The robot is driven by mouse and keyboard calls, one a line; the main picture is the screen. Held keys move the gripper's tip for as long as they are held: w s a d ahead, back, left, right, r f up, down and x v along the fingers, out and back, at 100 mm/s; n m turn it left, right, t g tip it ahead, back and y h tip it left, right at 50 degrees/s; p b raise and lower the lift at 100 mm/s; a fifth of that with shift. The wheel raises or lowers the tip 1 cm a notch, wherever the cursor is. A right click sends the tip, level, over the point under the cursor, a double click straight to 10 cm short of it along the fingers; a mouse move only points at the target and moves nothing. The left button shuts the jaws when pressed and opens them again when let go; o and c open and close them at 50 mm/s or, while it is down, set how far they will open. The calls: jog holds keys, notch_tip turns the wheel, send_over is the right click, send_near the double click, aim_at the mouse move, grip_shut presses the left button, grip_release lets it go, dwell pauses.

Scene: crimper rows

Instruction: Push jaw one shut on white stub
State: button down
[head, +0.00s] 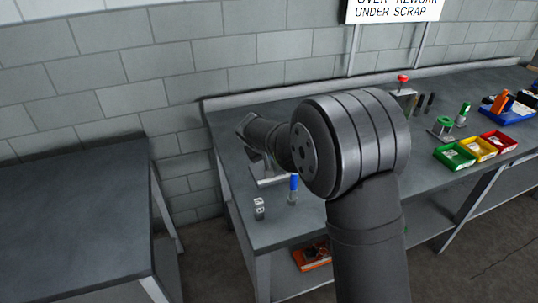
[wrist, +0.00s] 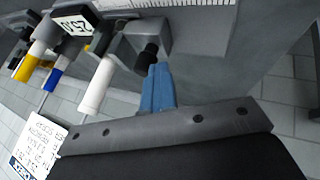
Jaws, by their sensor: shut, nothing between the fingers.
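In the wrist view the white stub (wrist: 97,87) lies among grey metal jaw blocks, its free end pointing down the picture. A grey jaw (wrist: 153,32) with a black round pad or knob (wrist: 147,56) stands just right of the stub. My gripper (wrist: 158,72) has its blue fingers together and empty. Their tips are right at the black knob; I cannot tell if they touch it. The white stub is left of the fingers, apart from them. In the head view my arm hides the gripper and most of the fixture (head: 268,179).
A blue stub (wrist: 58,74) and a yellow stub (wrist: 27,66) lie left of the white one, near a "25.0" label (wrist: 74,24). A ruled scale (wrist: 185,4) runs behind.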

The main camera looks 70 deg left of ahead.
jog(key=shift+w, duration=0.3)
jog(key=s, duration=0.5)
jog(key=shift+d+r, duration=0.2)
jog(key=shift+d, duration=0.2)
jog(key=v, duration=0.9)
jog(key=shift+r, duration=0.25)
jog(key=shift+d, duration=0.1)
